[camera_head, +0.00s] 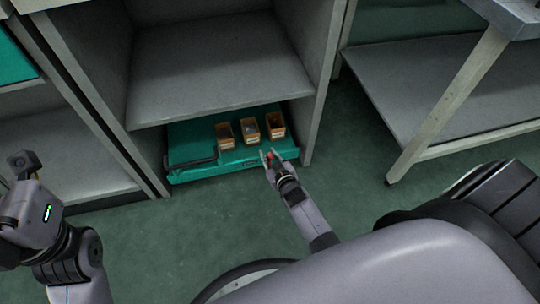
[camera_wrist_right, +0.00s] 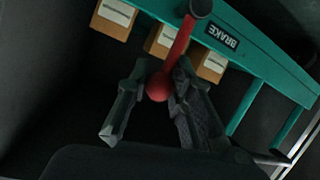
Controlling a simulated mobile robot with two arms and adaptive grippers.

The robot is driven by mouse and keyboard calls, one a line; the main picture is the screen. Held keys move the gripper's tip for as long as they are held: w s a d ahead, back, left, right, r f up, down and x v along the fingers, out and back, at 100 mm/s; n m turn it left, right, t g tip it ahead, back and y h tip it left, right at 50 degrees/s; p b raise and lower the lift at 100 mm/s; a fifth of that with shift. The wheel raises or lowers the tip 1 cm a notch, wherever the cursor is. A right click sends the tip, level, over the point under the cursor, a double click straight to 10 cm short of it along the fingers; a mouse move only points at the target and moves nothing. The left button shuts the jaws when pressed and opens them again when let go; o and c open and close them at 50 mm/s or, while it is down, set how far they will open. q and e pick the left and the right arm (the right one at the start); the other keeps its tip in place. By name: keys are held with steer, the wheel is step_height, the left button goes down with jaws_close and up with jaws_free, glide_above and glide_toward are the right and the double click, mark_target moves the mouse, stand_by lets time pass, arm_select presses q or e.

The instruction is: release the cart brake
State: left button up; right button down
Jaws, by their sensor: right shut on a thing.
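The teal cart (camera_head: 190,150) stands in the low bay under a grey shelf. Its red brake lever shows in the right wrist view (camera_wrist_right: 179,45), with a dark pivot at one end and a round red knob (camera_wrist_right: 158,87) at the other. A dark BRAKE label (camera_wrist_right: 222,36) is on the teal frame beside it, upside down in this view. My right gripper (camera_head: 268,157) is at the cart's front edge, its fingers (camera_wrist_right: 161,82) shut on the knob. My left wrist is at the left edge of the head view; its fingers are not visible.
Three orange bins (camera_head: 225,142) stand on the cart. The bay's side panels (camera_head: 322,100) flank it closely, and the shelf (camera_head: 220,75) is above. A grey table with a lower shelf (camera_head: 440,90) stands to the right. The green floor (camera_head: 190,215) in front is clear.

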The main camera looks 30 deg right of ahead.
steer(key=shift+a, duration=0.15)
steer(key=c, duration=1.4)
jaws_free()
steer(key=shift+s+r, duration=0.1)
steer(key=shift+s, duration=0.45)
steer(key=v, duration=1.1)
steer(key=shift+w, duration=0.15)
